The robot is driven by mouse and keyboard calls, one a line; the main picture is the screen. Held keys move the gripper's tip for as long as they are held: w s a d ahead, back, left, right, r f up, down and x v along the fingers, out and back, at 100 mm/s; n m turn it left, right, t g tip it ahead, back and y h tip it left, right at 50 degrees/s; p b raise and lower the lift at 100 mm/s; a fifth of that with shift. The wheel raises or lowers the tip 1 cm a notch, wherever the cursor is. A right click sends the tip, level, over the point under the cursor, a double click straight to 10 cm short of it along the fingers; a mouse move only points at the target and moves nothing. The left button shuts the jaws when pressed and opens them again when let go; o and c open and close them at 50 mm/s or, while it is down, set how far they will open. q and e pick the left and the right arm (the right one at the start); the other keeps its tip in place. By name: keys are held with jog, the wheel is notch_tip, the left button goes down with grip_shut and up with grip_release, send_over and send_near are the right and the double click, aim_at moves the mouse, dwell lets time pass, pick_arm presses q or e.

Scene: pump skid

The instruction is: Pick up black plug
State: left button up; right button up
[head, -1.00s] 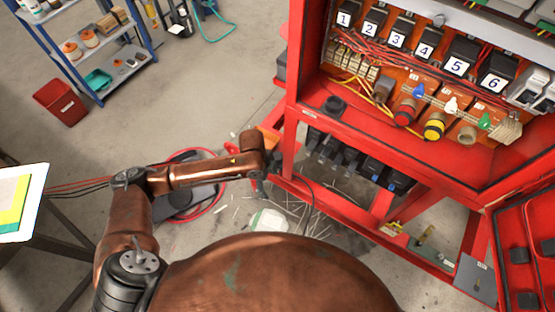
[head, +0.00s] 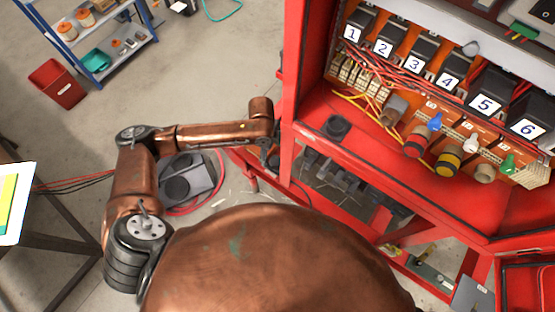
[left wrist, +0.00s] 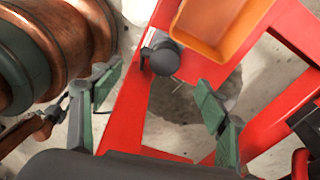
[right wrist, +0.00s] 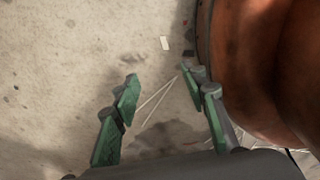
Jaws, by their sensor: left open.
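A dark round plug-like piece (head: 336,127) stands on the red ledge inside the cabinet in the head view; it may be the black plug. The left wrist view shows a dark grey cylindrical piece (left wrist: 163,56) at a red frame bar, beside an orange tray; I cannot tell whether it is the same one. My left gripper (left wrist: 158,86) is open, with green-padded fingers spread either side of the red bar below that piece, and nothing between them. In the head view it is mostly hidden by the cabinet post. My right gripper (right wrist: 163,80) is open and empty above the bare floor.
The red cabinet (head: 301,60) holds numbered black modules, wires, and red (head: 417,141) and yellow (head: 448,160) connectors. Its post stands close to my left arm. An orange tray (left wrist: 210,25) is near the left gripper. A red bin (head: 57,84) and shelf stand far left.

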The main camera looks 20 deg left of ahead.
aim_at(274, 162)
pick_arm(q)
notch_tip(274, 162, down, 3)
jog(key=shift+s+r+b, duration=0.1)
jog(key=shift+r+b, duration=0.1)
jog(key=shift+b, duration=0.1)
jog(key=f, duration=0.1)
jog(key=f+b, duration=0.1)
jog(key=f, duration=0.1)
jog(key=shift+d+f, duration=0.25)
jog(key=shift+f, duration=0.3)
jog(key=shift+r, duration=0.1)
jog(key=c, duration=1.4)
pick_arm(e)
jog(key=shift+s+d+f, duration=0.2)
jog(key=shift+s+f, duration=0.7)
jog(key=shift+f, duration=0.1)
